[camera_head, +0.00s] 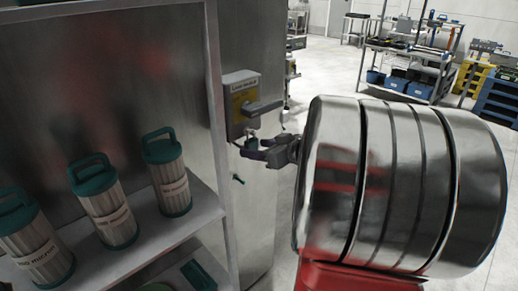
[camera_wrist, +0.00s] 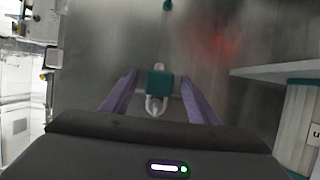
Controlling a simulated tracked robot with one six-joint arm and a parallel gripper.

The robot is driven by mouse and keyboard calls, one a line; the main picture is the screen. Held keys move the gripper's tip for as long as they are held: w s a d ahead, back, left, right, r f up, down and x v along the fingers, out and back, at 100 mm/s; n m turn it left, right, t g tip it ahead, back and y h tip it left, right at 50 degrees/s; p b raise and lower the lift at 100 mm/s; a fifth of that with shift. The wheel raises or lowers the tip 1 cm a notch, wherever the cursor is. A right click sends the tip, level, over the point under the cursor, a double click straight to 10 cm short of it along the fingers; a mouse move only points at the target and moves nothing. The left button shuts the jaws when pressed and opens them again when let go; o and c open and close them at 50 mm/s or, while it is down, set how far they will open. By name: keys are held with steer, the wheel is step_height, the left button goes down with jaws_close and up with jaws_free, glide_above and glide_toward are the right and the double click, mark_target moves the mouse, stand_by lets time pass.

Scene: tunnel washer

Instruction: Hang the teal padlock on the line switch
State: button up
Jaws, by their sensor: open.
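The line switch (camera_head: 243,102) is a grey and yellow box with a grey handle, mounted on the metal cabinet's face. The teal padlock (camera_head: 251,144) shows small just below it. In the wrist view the padlock (camera_wrist: 160,86) has a teal body and a pale shackle towards the bottom of the picture. My gripper (camera_head: 257,149) is at the padlock; in the wrist view its two purple fingers (camera_wrist: 160,78) are open on either side of the body, with gaps visible. I cannot tell whether the shackle passes through the switch.
A shelf (camera_head: 207,212) at left holds several teal-capped filter cartridges (camera_head: 168,180); its edge is close to my gripper. Racks with bins (camera_head: 408,70) stand far behind on open floor.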

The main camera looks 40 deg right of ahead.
steer(key=shift+s, duration=0.1)
steer(key=v, duration=1.3)
steer(key=shift+s+r, duration=0.15)
steer(key=shift+s, duration=0.05)
stand_by(0.5)
